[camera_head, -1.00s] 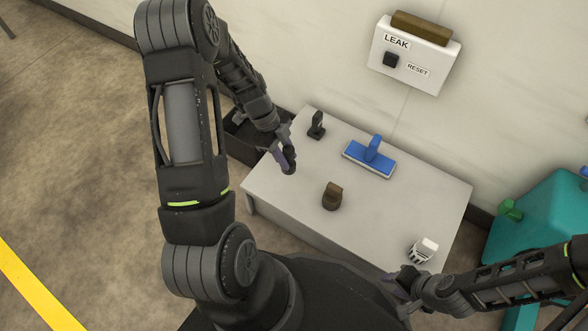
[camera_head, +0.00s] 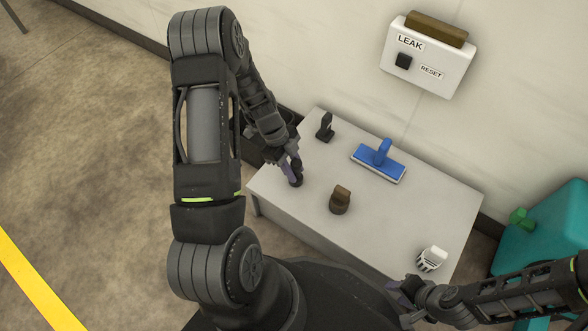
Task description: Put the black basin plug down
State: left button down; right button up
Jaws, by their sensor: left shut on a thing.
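The black basin plug (camera_head: 297,181) is a small dark piece at the fingertips of my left gripper (camera_head: 294,170). My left gripper is shut on it, over the left part of the low grey table (camera_head: 290,213). The plug's lower end looks at or very near the tabletop; I cannot tell whether it touches. The fingers hide part of it. My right gripper (camera_head: 404,291) is low at the table's near right edge, below the white item; its jaw opening is unclear.
A LEAK/RESET box (camera_head: 429,58) is on the wall. A teal container (camera_head: 548,235) stands right.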

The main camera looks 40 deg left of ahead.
pick_arm(q)
jog(key=shift+f, duration=0.1)
jog(key=c, duration=1.1)
grip_release()
jog(key=shift+a+r, duration=0.1)
jog(key=shift+r, duration=0.35)
jog(key=p+v, duration=0.3)
jog(key=v, duration=0.8)
jog(key=shift+r, duration=0.15)
